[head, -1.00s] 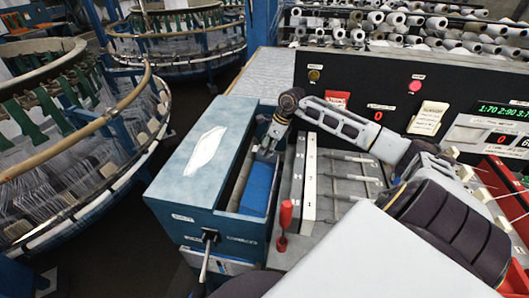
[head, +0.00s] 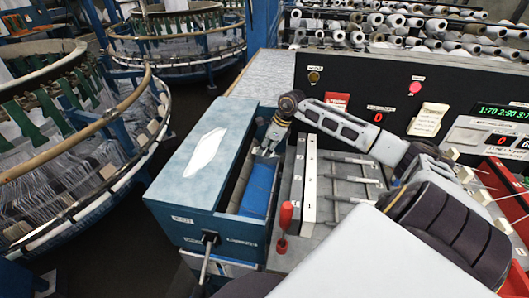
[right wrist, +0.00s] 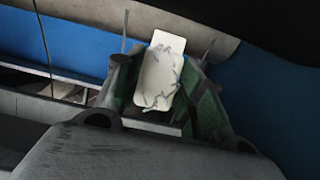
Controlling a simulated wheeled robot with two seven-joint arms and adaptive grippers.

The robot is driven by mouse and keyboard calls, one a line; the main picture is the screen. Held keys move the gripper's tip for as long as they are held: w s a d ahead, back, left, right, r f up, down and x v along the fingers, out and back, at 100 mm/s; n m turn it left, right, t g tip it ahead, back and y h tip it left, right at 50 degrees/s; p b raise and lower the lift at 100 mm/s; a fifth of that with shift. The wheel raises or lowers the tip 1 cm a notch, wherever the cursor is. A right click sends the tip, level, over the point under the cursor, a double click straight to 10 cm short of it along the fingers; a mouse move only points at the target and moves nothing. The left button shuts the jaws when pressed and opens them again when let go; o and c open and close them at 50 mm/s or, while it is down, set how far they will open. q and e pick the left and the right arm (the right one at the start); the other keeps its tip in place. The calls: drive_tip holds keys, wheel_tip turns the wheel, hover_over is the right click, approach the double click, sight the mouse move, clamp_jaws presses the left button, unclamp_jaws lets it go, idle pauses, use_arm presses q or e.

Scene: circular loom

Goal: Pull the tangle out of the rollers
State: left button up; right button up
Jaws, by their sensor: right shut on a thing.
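The blue box (head: 195,160) has an open slot on its right side. A blue roller (head: 257,192) lies in the slot beside a grey one (head: 240,185). My right gripper (head: 268,151) reaches down at the far end of the slot. In the right wrist view, my right gripper (right wrist: 158,72) is shut on the tangle (right wrist: 160,85), a cream piece with loose grey threads. The blue roller (right wrist: 70,45) lies behind it, and a few threads stick up past the fingertips. How far the tangle reaches between the rollers is hidden. My left gripper is out of view.
A red-handled lever (head: 285,220) and a white bar (head: 310,185) stand right of the slot. A black crank (head: 209,240) sticks out of the box front. A black control panel (head: 390,90) rises behind; circular looms (head: 70,150) stand at the left.

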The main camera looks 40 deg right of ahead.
drive_tip(key=shift+s+d, duration=0.35)
drive_tip(key=shift+s, duration=0.1)
idle(0.7)
drive_tip(key=shift+s+d, duration=0.45)
drive_tip(key=shift+s, duration=0.15)
drive_tip(key=shift+s+d+r+p, duration=0.1)
drive_tip(key=shift+s+d+p, duration=0.45)
drive_tip(key=shift+s+p, duration=0.1)
